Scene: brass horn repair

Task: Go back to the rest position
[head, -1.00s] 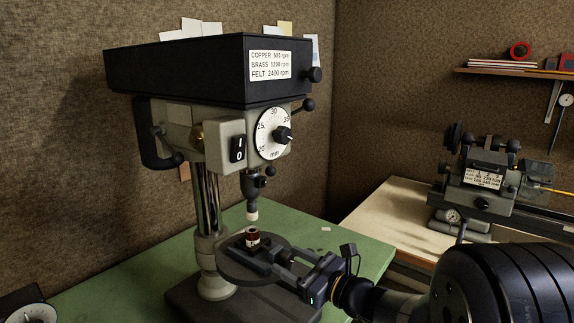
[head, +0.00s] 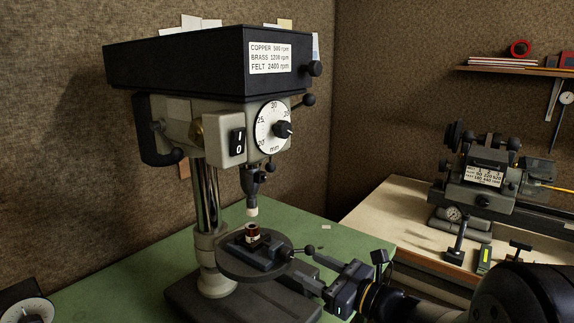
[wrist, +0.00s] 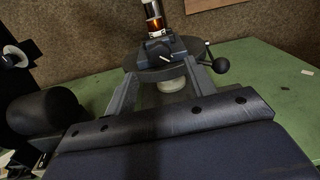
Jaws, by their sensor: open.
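My gripper (head: 297,266) is open and empty, low at the right of the drill press, its fingers pointing toward the small vise (head: 262,252) on the round press table. In the wrist view my two fingers (wrist: 158,70) are spread apart, with the vise (wrist: 160,48) beyond them. A small brown cylinder with a pale band (head: 252,232) stands upright in the vise, below the pale-tipped spindle (head: 252,210). It also shows in the wrist view (wrist: 155,27).
The drill press (head: 205,68) stands on the green bench (head: 130,288). At the right, a grey machine (head: 485,175) stands on a pale bench, with small tools near its front edge. A shelf (head: 520,70) hangs above.

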